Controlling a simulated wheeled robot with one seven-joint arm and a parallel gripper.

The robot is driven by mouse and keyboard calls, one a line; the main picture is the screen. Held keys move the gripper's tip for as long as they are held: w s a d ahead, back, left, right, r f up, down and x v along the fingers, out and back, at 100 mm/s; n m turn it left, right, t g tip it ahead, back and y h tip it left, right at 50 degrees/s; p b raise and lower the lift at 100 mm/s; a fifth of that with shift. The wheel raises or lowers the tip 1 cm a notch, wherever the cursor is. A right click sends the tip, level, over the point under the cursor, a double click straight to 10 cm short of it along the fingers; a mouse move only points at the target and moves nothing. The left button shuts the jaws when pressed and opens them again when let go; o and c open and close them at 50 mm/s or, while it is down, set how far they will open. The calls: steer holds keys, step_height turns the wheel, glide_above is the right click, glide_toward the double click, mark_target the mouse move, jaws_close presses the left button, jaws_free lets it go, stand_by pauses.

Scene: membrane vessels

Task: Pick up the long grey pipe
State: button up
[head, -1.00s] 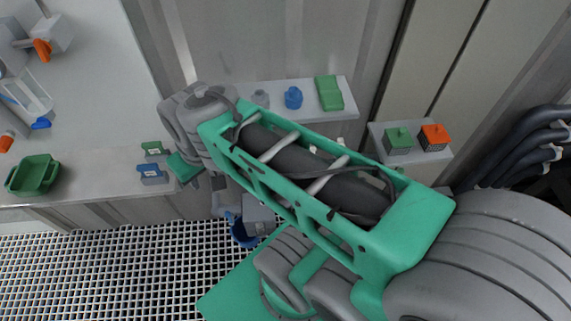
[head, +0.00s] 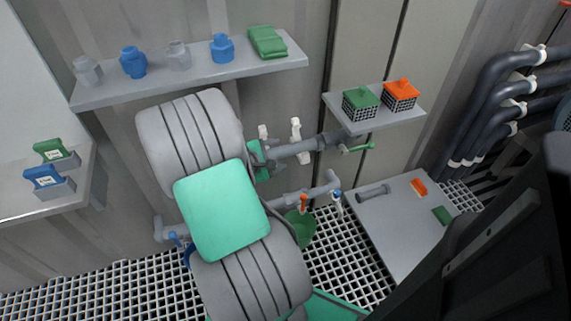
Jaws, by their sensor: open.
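My gripper is mostly hidden behind my arm; only this green part shows, right beside the pipe's left end. The picture does not show whether it touches the pipe. My gripper is open.
A fixed pipe run (head: 320,192) with valves crosses below, over a green funnel or bowl (head: 301,228). A small shelf (head: 375,117) with green and orange lidded baskets is close above right. A long shelf (head: 190,75) with several vessels is above my arm. The low table (head: 395,225) has free room.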

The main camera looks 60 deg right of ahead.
mark_target(283, 152)
steer(key=b+x, duration=0.2)
steer(key=x, duration=0.5)
steer(key=shift+w+d+b, duration=0.15)
steer(key=shift+b, duration=0.2)
steer(key=shift+c, duration=0.5)
jaws_close()
